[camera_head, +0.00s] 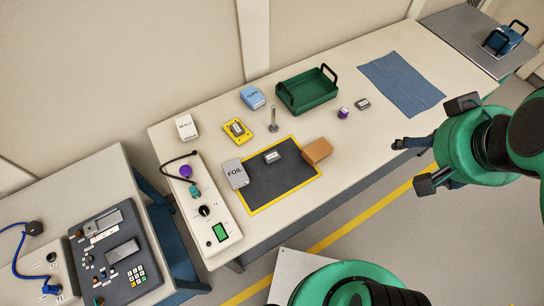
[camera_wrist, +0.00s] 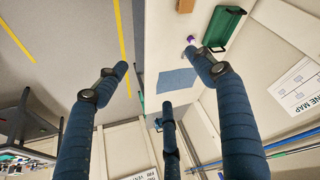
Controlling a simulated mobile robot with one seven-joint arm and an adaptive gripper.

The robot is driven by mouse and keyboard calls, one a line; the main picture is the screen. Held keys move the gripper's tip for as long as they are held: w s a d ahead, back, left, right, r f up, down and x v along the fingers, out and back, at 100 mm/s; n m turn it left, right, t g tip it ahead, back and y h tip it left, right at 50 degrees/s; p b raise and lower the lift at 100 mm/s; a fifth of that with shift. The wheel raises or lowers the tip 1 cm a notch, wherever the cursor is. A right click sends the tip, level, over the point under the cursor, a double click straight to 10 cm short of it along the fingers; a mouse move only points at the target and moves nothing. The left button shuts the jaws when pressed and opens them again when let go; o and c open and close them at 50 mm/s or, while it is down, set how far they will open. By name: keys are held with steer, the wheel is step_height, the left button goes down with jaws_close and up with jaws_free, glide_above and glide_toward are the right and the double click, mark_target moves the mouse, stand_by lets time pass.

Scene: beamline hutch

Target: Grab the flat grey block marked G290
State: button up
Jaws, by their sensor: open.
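Three small grey blocks with pale labels show in the head view, and their markings are too small to read, so I cannot tell which is G290. One grey block (camera_head: 272,156) lies on the black mat (camera_head: 262,188) with the yellow border. Another grey block (camera_head: 237,129) sits on a yellow tray (camera_head: 248,137). A third grey block (camera_head: 362,103) lies on the bare table beside a purple piece (camera_head: 343,113). My gripper (camera_head: 409,165) is open and empty off the table's front edge, apart from all blocks. Its fingers (camera_wrist: 156,65) spread wide in the wrist view.
A green tray (camera_head: 306,103), blue cloth (camera_head: 401,82), upright metal post (camera_head: 273,120), FOIL box (camera_head: 235,174), brown block (camera_head: 317,150), blue box (camera_head: 252,97) and white box (camera_head: 186,127) stand on the table. A control box (camera_head: 207,216) with a cable is at left. The front right tabletop is clear.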

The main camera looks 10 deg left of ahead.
steer(key=w+a+f+n+g+b, duration=0.15)
steer(key=w+a+f, duration=0.25)
steer(key=w+a, duration=0.4)
steer(key=n+g+b, duration=0.2)
steer(key=n+g, duration=0.2)
steer(key=n, duration=0.3)
glide_above(272, 156)
step_height(272, 156, down, 29)
steer(key=shift+f, duration=0.2)
steer(key=shift+f, duration=0.1)
steer(key=shift+f+b, duration=0.75)
steer(key=shift+f, duration=3.45)
